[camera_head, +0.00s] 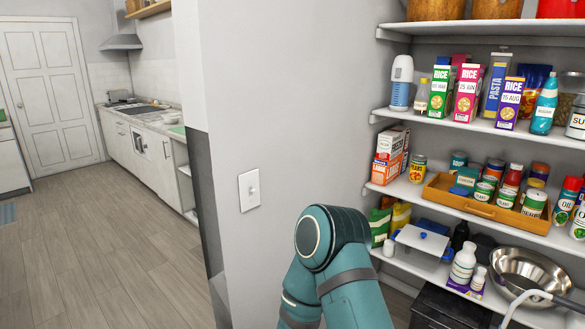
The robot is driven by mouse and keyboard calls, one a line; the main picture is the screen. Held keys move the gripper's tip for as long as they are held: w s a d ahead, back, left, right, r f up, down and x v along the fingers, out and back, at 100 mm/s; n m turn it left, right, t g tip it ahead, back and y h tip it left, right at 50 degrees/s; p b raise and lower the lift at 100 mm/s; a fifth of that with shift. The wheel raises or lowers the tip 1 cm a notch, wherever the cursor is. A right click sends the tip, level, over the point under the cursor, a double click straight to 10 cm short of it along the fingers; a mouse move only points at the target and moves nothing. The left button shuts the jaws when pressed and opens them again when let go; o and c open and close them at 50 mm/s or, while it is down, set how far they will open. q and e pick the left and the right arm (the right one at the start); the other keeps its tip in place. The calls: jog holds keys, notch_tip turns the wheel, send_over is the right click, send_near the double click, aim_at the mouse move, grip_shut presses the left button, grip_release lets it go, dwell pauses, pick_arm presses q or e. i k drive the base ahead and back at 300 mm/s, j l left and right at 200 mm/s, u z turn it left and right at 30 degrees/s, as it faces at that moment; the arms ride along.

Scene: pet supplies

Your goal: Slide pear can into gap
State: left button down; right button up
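A small can with a yellow and dark label (417,168), which looks like the pear can, stands upright on the middle shelf (400,189). It is between an orange and white box (388,160) on its left and a wooden tray (480,208) on its right. The tray holds several cans and jars, with small spaces among them; I cannot tell which space is the gap. A teal link of my arm (335,265) rises at the bottom centre, below and left of the can. Neither of my grippers shows.
The upper shelf (480,125) holds rice boxes, a pasta box and bottles. The lower shelf has a white container (420,245), bottles and a metal bowl (530,273). A wall with a switch (249,190) stands left of the shelves. Open floor (100,250) lies further left.

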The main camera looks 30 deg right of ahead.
aim_at(419, 163)
jog(key=z, duration=1.9)
jog(key=i+z, duration=0.15)
jog(key=i, duration=0.4)
jog(key=i+j+z, duration=0.2)
jog(key=i, duration=0.4)
jog(key=i+z, duration=0.15)
jog(key=i, duration=0.4)
